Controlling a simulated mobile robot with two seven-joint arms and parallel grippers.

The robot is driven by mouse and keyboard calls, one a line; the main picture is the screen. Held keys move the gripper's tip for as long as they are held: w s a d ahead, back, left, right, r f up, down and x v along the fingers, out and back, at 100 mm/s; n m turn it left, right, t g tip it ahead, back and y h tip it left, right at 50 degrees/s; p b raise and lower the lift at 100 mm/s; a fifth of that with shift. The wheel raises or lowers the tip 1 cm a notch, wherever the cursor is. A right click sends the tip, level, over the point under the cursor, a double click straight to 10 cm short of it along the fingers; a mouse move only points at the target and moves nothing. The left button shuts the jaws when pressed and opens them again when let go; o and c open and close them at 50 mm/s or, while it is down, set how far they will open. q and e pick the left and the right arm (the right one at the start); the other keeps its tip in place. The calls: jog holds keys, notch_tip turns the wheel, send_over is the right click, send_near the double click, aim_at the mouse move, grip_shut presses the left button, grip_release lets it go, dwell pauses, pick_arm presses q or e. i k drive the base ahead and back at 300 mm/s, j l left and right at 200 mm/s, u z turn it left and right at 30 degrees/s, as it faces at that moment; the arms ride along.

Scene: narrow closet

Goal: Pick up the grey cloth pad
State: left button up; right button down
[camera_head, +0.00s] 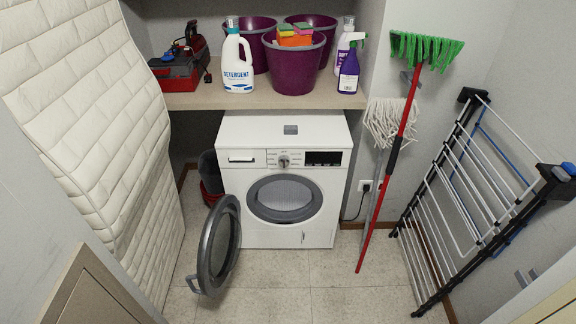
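A small flat grey rectangle (290,130), which looks like the grey cloth pad, lies on the white top of the washing machine (320,127), near the middle and under the shelf. It is small in the view, so its fabric cannot be made out. Nothing covers it. Neither of my grippers is recognisable in the head view.
The washer's round door (219,245) hangs open at the front left. Above is a shelf (210,101) with detergent (237,65) and purple buckets (297,68). A mop and broom (400,130) and a drying rack (480,190) stand right. The central floor (330,295) is clear.

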aim_at(289, 130)
jog(key=u, duration=0.45)
jog(key=i+l+u, duration=0.1)
jog(key=u, duration=0.3)
jog(key=i+l+u, duration=0.1)
jog(key=u, duration=0.75)
jog(key=i+l+u, duration=0.1)
jog(key=l+u, duration=0.25)
jog(key=i+l+u, duration=0.1)
jog(key=l+u, duration=0.25)
jog(key=l, duration=0.15)
jog(key=l+z, duration=0.4)
jog(key=l, duration=0.15)
jog(key=l+z, duration=0.45)
jog(key=l, duration=0.15)
jog(key=l+z, duration=0.4)
jog(key=l, duration=0.15)
jog(key=i+j, duration=0.05)
